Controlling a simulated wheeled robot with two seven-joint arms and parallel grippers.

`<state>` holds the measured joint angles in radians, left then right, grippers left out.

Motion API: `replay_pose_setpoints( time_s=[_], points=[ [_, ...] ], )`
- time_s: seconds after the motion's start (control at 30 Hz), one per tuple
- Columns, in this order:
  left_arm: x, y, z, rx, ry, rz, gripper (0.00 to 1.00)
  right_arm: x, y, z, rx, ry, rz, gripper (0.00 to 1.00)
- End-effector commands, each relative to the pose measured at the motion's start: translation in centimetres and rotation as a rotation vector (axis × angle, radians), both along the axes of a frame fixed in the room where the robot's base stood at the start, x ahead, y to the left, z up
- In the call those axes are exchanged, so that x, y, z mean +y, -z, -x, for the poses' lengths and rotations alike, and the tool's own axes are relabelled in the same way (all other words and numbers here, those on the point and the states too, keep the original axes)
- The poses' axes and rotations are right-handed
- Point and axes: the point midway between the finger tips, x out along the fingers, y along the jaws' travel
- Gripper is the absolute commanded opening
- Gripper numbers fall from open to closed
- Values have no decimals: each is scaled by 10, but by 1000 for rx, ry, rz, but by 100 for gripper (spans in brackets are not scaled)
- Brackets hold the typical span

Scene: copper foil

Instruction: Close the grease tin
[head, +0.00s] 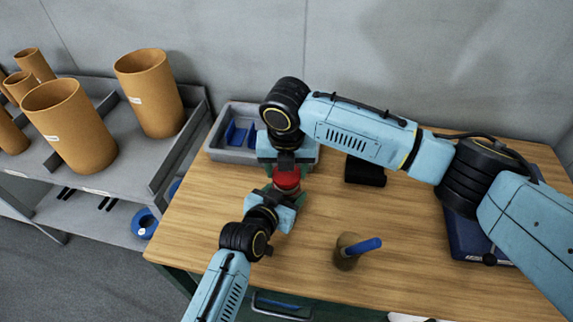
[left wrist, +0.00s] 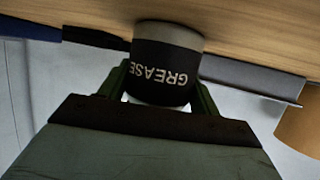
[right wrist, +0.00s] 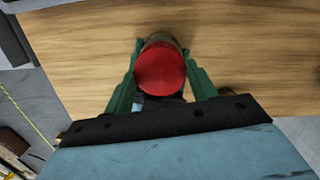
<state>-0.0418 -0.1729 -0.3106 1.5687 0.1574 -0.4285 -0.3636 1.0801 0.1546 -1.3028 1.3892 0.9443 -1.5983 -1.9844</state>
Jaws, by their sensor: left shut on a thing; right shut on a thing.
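The grease tin (left wrist: 165,65) is dark with white GREASE lettering and stands on the wooden table, upside down in the left wrist view. My left gripper (left wrist: 160,95) is shut around its sides. A round red lid (right wrist: 161,70) shows in the right wrist view, and in the head view (head: 287,180) it is between my two grippers. My right gripper (right wrist: 163,72) is shut on the lid from above. In the right wrist view the lid lines up over the tin body. I cannot tell whether it is seated on the rim. The head view mostly hides the tin.
A grey bin (head: 216,146) with blue parts stands behind my grippers. A black block (head: 365,173) lies to the right. A brownish pot (head: 344,256) with a blue-handled tool stands near the front. A dark blue case (head: 462,238) is at right. Brown tubes (head: 70,125) fill the left shelf.

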Motion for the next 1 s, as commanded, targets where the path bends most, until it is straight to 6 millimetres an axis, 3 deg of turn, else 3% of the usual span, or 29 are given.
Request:
replay_pose_setpoints(
  time_s=[0.17,1.0],
  points=[
    [0,1,0,2,0,-1,22,0,9,0,1,-1,0,36],
    [0,1,0,2,0,-1,22,0,16,0,1,1,-1,36]
  ],
)
